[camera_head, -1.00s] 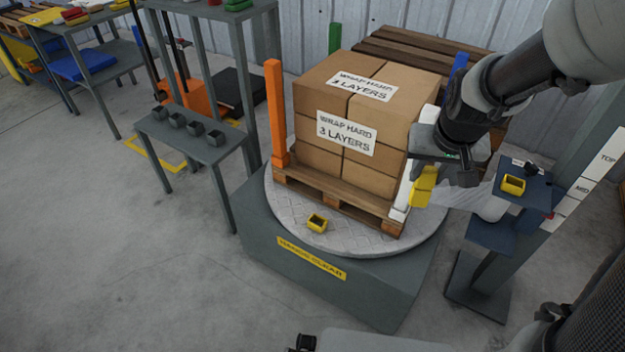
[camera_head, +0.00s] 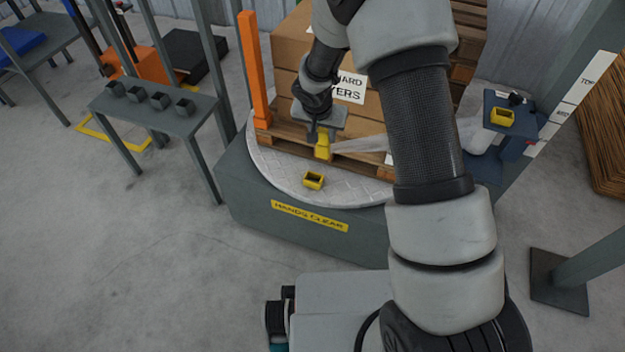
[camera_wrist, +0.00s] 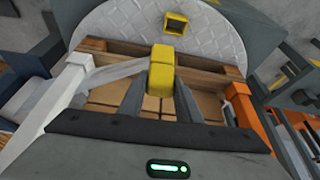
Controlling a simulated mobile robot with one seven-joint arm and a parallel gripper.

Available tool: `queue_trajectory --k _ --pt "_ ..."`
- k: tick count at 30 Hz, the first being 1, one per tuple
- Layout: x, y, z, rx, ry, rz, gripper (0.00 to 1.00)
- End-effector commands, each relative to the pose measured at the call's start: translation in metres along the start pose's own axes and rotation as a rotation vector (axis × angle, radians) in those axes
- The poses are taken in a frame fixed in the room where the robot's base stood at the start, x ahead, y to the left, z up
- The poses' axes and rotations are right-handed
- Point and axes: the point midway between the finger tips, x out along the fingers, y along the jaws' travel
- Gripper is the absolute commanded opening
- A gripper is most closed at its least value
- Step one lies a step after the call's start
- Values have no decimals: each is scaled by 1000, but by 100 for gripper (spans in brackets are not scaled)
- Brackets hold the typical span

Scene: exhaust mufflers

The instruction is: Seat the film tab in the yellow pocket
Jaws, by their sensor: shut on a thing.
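My gripper (camera_head: 318,140) is shut on a yellow film tab (camera_head: 322,148), held in front of the pallet's near side, above the turntable. A strip of whitish film (camera_head: 358,143) runs from the tab to the right, toward the film roll on the blue carriage. In the wrist view the tab (camera_wrist: 160,72) sits between the two fingers, with the film (camera_wrist: 112,72) trailing left. A yellow open-topped pocket (camera_head: 313,181) sits on the turntable plate, apart from the tab and just nearer the plate's front edge. The pocket also shows in the wrist view (camera_wrist: 176,24), beyond the tab.
Boxes (camera_head: 283,93) stand on a wooden pallet (camera_head: 285,138) on the round turntable (camera_head: 275,175). An orange post (camera_head: 254,70) rises at its left corner. Another yellow pocket (camera_head: 502,117) sits on the blue carriage at right. A grey bench (camera_head: 150,112) holds several dark blocks.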

Motion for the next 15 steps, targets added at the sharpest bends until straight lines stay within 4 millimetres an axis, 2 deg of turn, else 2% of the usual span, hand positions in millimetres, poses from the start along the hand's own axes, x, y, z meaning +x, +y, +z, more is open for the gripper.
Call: queue_trajectory --k 1,6,15 --pt "17 -10 8 9 -3 7 9" --pt "45 -27 20 47 -1 20 9" --pt "95 -29 41 53 -1 22 9"
